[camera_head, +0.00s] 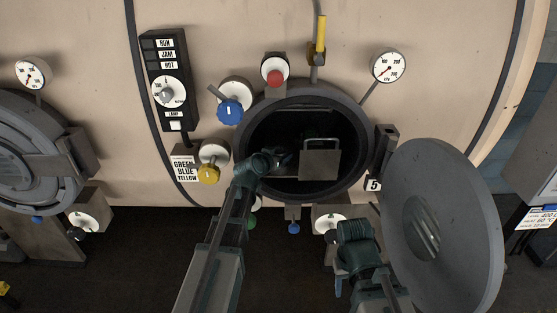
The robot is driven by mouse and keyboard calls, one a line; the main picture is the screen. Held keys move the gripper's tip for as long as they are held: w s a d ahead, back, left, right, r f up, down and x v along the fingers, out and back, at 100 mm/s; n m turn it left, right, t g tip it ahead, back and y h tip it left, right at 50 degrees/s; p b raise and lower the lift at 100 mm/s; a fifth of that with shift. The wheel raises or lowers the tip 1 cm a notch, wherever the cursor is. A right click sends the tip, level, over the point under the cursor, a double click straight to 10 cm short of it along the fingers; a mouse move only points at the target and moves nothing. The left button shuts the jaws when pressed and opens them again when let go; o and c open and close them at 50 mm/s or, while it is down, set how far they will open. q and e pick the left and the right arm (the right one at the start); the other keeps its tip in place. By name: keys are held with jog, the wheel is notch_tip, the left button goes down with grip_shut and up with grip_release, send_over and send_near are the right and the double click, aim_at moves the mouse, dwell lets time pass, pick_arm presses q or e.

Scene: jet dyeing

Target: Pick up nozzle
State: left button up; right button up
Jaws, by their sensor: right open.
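The round port (366,157) of the machine stands open. Inside it is a grey flat-faced piece with a loop handle (320,163), which may be the nozzle; I cannot be sure. My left gripper (284,157) reaches into the dark port, just left of this piece. A small gap seems to lie between them, and its jaws are too dark to read. My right gripper (341,284) is low, below the port and left of the door, open, with nothing seen in it.
The round grey door (455,230) hangs open at the right, close to my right arm. A blue knob (230,112), red knob (275,74) and yellow knob (209,173) surround the port. A yellow-handled valve (320,35) and gauge (388,66) are above. Dark floor lies below.

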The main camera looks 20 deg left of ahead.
pick_arm(q)
grip_shut()
jog(key=shift+r, duration=0.1)
